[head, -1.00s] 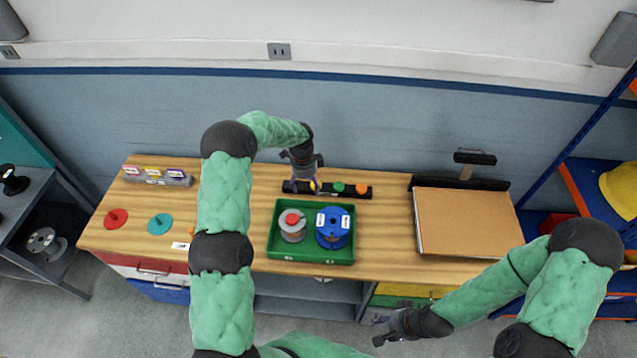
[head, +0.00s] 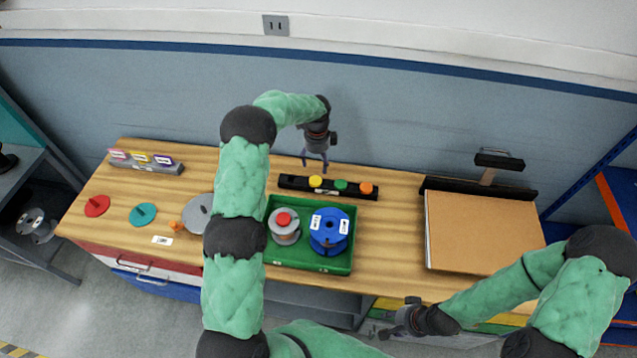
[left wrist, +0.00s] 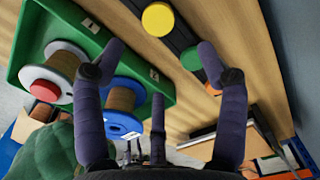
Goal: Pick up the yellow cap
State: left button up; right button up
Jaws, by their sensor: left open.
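In the left wrist view the yellow cap (left wrist: 158,19) lies near the top edge, beyond the spread fingers of the left gripper (left wrist: 158,60). My right gripper (head: 397,318) is empty in front of the bench, its fingers apart.
A green tray (head: 309,263) with a red-topped grey spool (head: 284,225) and a blue spool (head: 329,231) stands just in front of the strip. A brown board (head: 480,232) lies at right. Red (head: 97,206) and teal (head: 143,214) discs lie at left.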

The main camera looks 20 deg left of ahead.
aim_at(317, 181)
pick_arm(q)
notch_tip(317, 181, down, 11)
jog(key=shift+a+r, duration=0.1)
jog(key=shift+r, duration=0.1)
dwell(0.5)
jog(key=c, duration=0.9)
jog(key=shift+c, duration=0.2)
